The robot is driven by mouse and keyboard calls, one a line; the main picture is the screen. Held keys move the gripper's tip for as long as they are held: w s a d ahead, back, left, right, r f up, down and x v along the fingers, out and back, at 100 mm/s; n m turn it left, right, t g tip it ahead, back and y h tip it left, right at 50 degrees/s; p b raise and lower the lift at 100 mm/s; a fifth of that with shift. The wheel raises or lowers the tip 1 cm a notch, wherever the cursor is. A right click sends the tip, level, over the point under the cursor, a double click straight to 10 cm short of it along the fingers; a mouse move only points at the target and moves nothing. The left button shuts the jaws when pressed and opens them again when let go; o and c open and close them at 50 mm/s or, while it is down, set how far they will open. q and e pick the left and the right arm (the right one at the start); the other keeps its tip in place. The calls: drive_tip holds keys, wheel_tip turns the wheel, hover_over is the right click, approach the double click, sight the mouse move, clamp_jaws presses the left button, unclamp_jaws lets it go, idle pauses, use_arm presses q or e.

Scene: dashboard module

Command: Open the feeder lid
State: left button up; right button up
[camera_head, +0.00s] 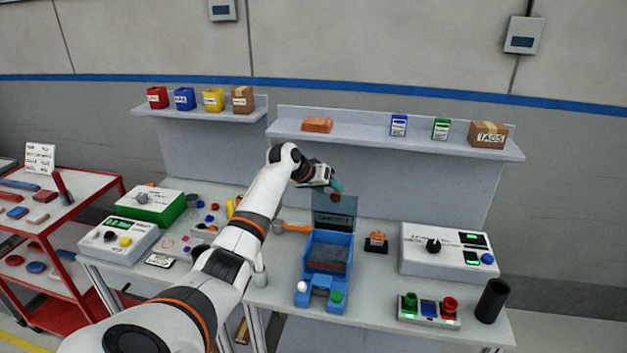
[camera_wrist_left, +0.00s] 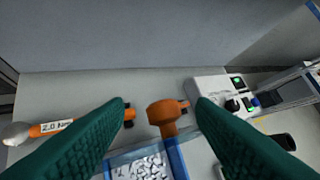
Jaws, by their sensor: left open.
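The blue feeder (camera_head: 328,253) stands on the bench in the head view, with dark grey contents inside its open top. Its dark lid (camera_head: 336,219) stands raised at the back edge, with lettering on its face. An orange knob (camera_wrist_left: 168,113) is at the lid's top. My left gripper (camera_head: 335,187) is open just above the knob. In the left wrist view its teal fingers (camera_wrist_left: 162,106) lie either side of the knob, with visible gaps. Part of the blue feeder frame (camera_wrist_left: 178,160) with pale pieces inside shows below. My right gripper is not in view.
A white control box (camera_head: 440,250) and a button panel (camera_head: 430,309) stand to the right, near a black cylinder (camera_head: 492,300). A small orange-and-black item (camera_head: 376,241) sits close beside the feeder. An orange-handled tool (camera_head: 295,228) lies left of it. A shelf (camera_head: 375,139) runs behind.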

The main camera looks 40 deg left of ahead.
use_arm(q)
drive_tip(key=b+v, duration=0.1)
drive_tip(key=v, duration=0.7)
drive_tip(key=shift+b, duration=0.35)
drive_tip(key=shift+s+a+r, duration=0.1)
drive_tip(key=shift+s, duration=0.05)
